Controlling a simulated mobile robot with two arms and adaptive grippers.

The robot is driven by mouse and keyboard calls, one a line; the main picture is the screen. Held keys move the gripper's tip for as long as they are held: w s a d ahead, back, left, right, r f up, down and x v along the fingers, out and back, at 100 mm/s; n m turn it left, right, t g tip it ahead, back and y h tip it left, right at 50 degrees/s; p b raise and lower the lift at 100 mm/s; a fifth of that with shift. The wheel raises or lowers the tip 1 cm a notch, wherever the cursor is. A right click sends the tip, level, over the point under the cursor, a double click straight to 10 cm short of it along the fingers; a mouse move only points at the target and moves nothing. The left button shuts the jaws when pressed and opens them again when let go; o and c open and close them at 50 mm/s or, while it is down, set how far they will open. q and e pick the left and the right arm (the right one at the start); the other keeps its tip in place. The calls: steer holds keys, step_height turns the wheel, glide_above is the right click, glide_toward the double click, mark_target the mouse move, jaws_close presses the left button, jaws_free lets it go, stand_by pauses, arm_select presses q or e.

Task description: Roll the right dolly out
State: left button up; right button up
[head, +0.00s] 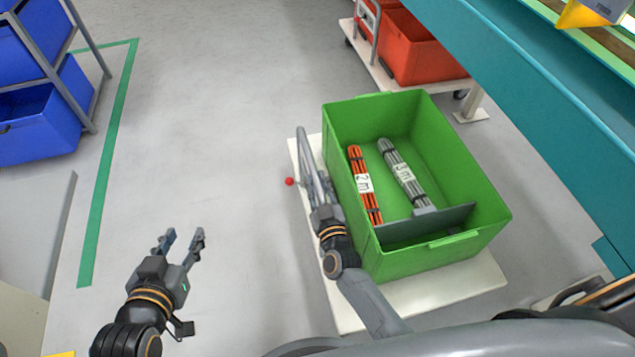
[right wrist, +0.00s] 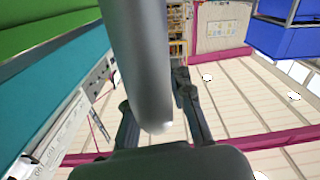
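A white dolly (head: 445,294) stands on the grey floor and carries a green crate (head: 465,172). Its grey tubular handle (head: 304,150) rises at the crate's left side. My right gripper (head: 322,198) is at this handle, beside the crate. In the right wrist view a thick grey tube (right wrist: 138,60) runs between the fingers; whether they press on it is not clear. My left gripper (head: 182,240) is open and empty over bare floor, left of the dolly.
The crate holds an orange cable bundle (head: 366,190) and a grey one (head: 402,172). A teal bench (head: 520,90) borders the right. Another dolly with red crates (head: 415,48) stands behind. A rack with blue bins (head: 40,125) is at left. The floor left of the dolly is clear.

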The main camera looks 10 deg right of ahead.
steer(key=o, duration=0.4)
steer(key=shift+a, duration=0.3)
steer(key=shift+c, duration=0.2)
steer(key=shift+s, duration=0.1)
steer(key=shift+s, duration=0.3)
steer(key=s, duration=1.1)
steer(key=shift+s, duration=0.15)
